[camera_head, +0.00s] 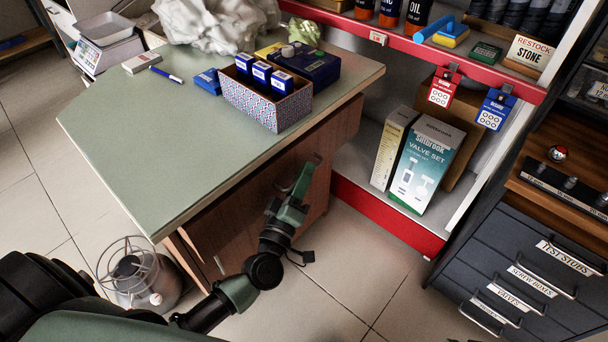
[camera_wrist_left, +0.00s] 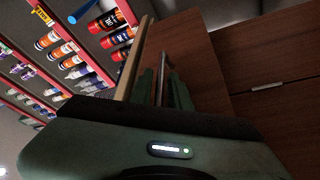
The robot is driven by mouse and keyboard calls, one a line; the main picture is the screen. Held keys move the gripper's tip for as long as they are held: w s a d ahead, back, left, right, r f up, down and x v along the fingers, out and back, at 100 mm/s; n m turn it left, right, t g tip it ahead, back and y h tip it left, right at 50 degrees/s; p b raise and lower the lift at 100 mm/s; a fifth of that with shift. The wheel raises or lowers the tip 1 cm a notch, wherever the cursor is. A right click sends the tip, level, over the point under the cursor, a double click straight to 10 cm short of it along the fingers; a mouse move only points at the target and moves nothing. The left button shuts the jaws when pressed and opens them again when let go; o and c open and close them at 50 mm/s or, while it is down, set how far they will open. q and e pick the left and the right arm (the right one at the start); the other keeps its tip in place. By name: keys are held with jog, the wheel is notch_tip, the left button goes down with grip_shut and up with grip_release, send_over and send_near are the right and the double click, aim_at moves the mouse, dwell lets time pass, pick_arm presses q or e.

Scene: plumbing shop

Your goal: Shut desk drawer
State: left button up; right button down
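The desk (camera_head: 175,135) has a grey-green top and brown wooden fronts (camera_head: 318,165) below it. A pale handle (camera_head: 218,263) shows low on the wood at the left. My left gripper (camera_head: 306,172) is in front of the wood, below the desk's edge. How far the drawer stands out is unclear. My right gripper is not in view.
A patterned box (camera_head: 262,105) with blue packs stands near the desk's edge. A red-edged shelf with a valve set box (camera_head: 425,165) is at right. A dark drawer cabinet (camera_head: 525,265) is at lower right. A caged metal device (camera_head: 138,275) stands on the floor at left.

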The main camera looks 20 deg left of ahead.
pick_arm(q)
jog(key=shift+c, duration=0.4)
grip_shut()
jog(key=shift+f, duration=0.1)
dwell(0.9)
